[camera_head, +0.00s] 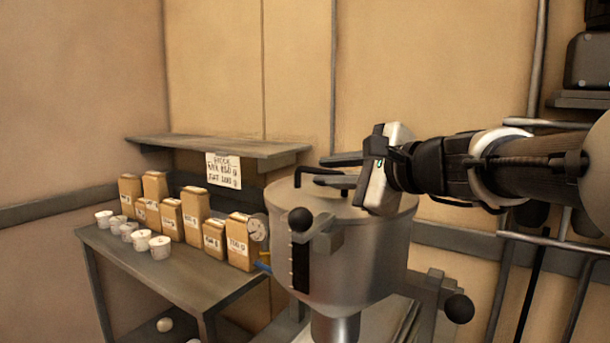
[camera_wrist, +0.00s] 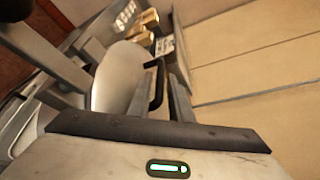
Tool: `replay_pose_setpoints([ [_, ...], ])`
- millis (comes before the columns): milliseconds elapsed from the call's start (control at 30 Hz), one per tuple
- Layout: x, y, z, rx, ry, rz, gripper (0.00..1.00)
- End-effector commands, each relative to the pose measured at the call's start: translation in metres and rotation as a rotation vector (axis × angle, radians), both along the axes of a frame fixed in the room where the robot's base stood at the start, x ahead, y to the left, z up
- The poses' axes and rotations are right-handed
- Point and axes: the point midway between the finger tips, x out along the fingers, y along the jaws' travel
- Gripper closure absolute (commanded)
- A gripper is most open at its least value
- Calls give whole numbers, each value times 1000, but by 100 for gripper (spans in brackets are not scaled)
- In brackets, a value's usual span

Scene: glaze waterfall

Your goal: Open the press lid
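The press (camera_head: 350,245) is a grey metal drum in the middle of the head view. Its flat lid (camera_head: 285,198) lies down on top, partly hidden by my gripper. A black bent lid handle (camera_head: 308,170) rises from the lid. My gripper (camera_head: 318,171) reaches in from the right above the lid, its fingers apart at the handle. In the wrist view, the black handle (camera_wrist: 158,78) stands between the fingers, close to the right one. The pale lid (camera_wrist: 120,78) shows behind it. I cannot tell whether a finger touches the handle.
A gauge (camera_head: 257,228) and black knobs (camera_head: 300,219) sit on the press. At left, a table (camera_head: 175,288) holds several labelled tan packets (camera_head: 195,212) and white cups (camera_head: 160,247). A shelf (camera_head: 225,147) runs along the wall behind. Pipes and a rack stand at right.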

Motion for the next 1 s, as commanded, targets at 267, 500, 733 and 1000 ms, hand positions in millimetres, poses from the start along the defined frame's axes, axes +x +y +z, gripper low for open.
replay_pose_setpoints([
  [267,23,18,-7,0,0,1,82],
  [500,26,19,-7,0,-1,1,82],
  [733,25,19,-7,0,-1,1,100],
  [1000,26,19,-5,1,2,0,100],
])
